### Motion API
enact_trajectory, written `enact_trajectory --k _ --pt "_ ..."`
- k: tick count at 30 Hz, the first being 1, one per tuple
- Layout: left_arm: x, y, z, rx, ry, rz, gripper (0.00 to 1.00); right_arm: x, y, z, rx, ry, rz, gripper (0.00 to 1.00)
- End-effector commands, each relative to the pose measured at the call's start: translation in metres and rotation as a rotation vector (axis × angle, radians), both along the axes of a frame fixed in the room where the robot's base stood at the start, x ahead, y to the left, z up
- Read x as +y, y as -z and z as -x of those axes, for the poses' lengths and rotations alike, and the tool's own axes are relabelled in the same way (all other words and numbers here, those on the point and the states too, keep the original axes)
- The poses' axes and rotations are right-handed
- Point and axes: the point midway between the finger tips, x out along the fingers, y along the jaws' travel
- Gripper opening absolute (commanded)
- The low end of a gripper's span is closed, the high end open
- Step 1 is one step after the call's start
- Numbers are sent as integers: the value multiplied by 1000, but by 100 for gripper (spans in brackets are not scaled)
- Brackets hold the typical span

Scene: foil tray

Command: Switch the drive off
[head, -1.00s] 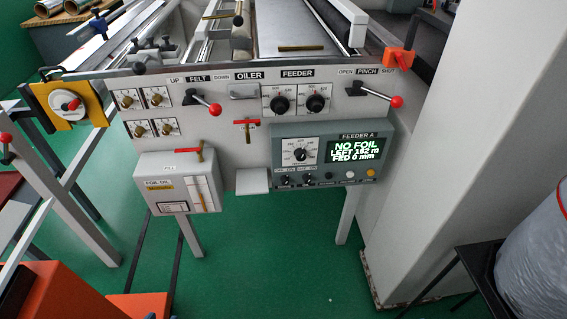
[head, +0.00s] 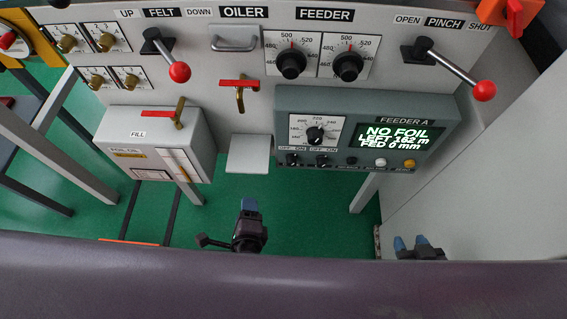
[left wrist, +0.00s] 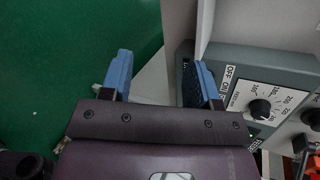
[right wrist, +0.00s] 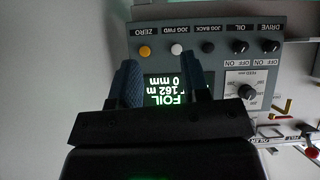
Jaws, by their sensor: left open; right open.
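The grey feeder control box (head: 350,102) has a lit screen (head: 398,137) reading NO FOIL, LEFT 162 m, FED 0 mm. The DRIVE knob (head: 292,160) is the leftmost small black knob on its lower row; it also shows, labelled, in the right wrist view (right wrist: 268,46). I cannot tell its setting. The OIL knob (head: 322,161) is beside it. My left gripper (head: 249,203) is open and empty, below the box's left end; in the left wrist view (left wrist: 160,82) one finger overlaps the box edge. My right gripper (head: 411,242) is open and empty, below the box's right end.
The foil oil box (head: 150,140) and a small grey ledge (head: 249,154) are left of the control box. Red-knobbed levers (head: 180,71) and (head: 485,90) stick out above. A pale column (head: 470,190) stands on the right. Green floor lies open below.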

Motion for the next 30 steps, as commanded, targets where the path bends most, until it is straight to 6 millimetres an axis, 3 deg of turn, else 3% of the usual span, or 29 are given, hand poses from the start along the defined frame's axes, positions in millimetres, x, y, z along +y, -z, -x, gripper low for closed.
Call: enact_trajectory --k 6,12,20,30 --pt "-59 -6 -13 -159 199 -406 56 2 20 8 35 2 -4 43" --pt "-95 -19 -15 -295 288 -631 56 4 22 9 38 3 -8 43" --pt "-107 -26 -25 -347 312 -702 56 5 21 2 27 -2 -9 43" --pt "-107 -26 -79 -345 310 -698 56 4 26 4 37 -3 -6 43"
